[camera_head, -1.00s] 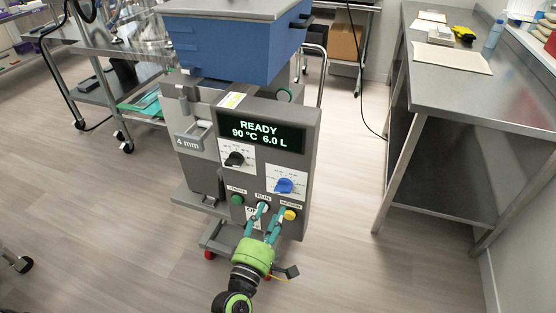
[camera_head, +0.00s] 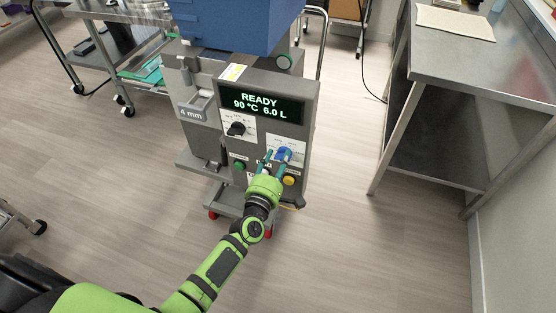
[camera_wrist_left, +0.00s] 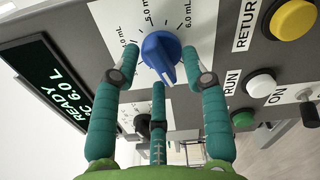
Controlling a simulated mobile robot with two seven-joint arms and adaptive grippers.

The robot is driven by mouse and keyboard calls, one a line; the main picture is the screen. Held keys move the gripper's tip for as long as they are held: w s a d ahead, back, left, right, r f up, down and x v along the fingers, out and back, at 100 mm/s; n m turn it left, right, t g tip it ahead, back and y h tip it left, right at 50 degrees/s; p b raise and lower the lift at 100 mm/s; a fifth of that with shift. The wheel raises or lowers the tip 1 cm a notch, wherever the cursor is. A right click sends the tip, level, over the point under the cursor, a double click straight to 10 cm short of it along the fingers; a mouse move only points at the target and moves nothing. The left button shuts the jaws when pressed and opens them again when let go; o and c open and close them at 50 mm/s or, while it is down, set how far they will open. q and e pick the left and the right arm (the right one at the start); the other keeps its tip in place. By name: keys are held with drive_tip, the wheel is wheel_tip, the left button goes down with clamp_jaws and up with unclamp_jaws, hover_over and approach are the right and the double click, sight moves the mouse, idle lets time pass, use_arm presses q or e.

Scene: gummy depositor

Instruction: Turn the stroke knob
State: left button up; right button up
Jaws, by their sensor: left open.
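The blue knob (camera_head: 285,153), with a mL scale around it, is on the right of the machine's front panel. It shows large in the left wrist view (camera_wrist_left: 160,55), with marks up to 6.0 mL on the white plate around it. My left gripper (camera_head: 275,161) is open in front of the knob. In the left wrist view its teal fingers (camera_wrist_left: 160,75) stand on either side of the knob, with a third finger below it. I cannot tell whether any finger touches the knob. My right gripper is not in view.
A display (camera_head: 262,103) reads READY, 90 °C, 6.0 L. A black knob (camera_head: 237,129) is left of the blue one. Green (camera_head: 239,166) and yellow (camera_head: 288,181) buttons sit below. A steel table (camera_head: 480,65) stands at the right, with clear floor between.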

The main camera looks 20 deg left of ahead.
use_arm(q)
drive_tip(key=shift+c, duration=0.4)
clamp_jaws()
drive_tip(key=shift+m, duration=0.3)
drive_tip(key=m, duration=0.1)
drive_tip(key=m+p, duration=0.1)
drive_tip(key=shift+r+m, duration=0.2)
drive_tip(key=shift+m, duration=0.1)
drive_tip(key=m+p, duration=0.1)
drive_tip(key=m, duration=0.3)
drive_tip(key=shift+d+r+m, duration=0.1)
drive_tip(key=shift+m, duration=0.2)
drive_tip(key=m+p, duration=0.1)
drive_tip(key=m, duration=0.3)
drive_tip(key=shift+d, duration=0.15)
drive_tip(key=shift+d+m+p, duration=0.1)
drive_tip(key=shift+m+p, duration=0.45)
drive_tip(key=shift+m, duration=1.45)
